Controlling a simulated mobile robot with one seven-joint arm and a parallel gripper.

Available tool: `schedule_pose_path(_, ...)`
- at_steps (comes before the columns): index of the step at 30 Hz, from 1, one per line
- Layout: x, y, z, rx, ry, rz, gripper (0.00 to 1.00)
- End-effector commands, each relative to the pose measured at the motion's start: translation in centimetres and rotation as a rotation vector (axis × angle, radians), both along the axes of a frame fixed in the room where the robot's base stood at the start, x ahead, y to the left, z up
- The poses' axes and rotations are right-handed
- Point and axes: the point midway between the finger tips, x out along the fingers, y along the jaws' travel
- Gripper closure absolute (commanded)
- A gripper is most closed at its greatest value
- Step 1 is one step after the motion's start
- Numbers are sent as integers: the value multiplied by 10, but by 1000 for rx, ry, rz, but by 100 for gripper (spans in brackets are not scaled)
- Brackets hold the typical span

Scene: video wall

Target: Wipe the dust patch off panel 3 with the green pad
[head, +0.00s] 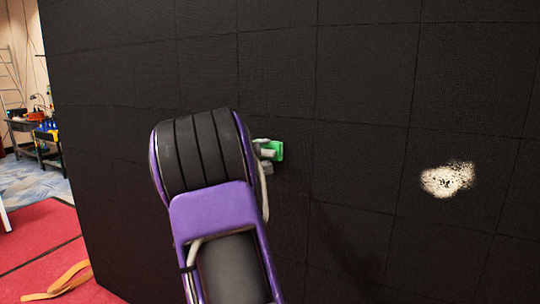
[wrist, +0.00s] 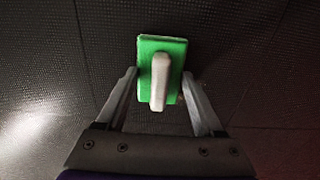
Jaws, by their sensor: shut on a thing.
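The green pad (wrist: 148,52) with its pale handle (wrist: 159,82) is between the fingers of my gripper (wrist: 160,95) in the wrist view. The gripper is shut on it. In the head view the pad (head: 277,151) shows just right of my arm, close to the black wall; I cannot tell whether it touches. A pale, speckled dust patch (head: 447,179) is on the wall panel to the right, well apart from the pad. No panel numbers are visible. My arm hides part of the wall and most of my gripper (head: 266,155) in the head view.
The black video wall (head: 365,75) is split by thin seams into panels and fills most of the view. At the left are a red mat (head: 40,240), an orange strap (head: 65,279), and a cluttered workbench (head: 40,130). The wall between pad and patch is clear.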

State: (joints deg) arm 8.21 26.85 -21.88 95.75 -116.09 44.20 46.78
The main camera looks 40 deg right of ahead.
Motion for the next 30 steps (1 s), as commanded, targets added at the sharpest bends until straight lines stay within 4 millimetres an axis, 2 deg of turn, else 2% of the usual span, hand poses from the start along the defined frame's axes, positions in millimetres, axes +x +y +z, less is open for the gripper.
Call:
schedule_pose_path(4,12,5,1,-1,-1,0,75)
schedule_pose_path(13,22,10,1,-1,0,-1,75)
schedule_pose_path(24,52,20,1,-2,-1,0,75)
schedule_pose_path(30,56,21,0,-1,1,-1,75)
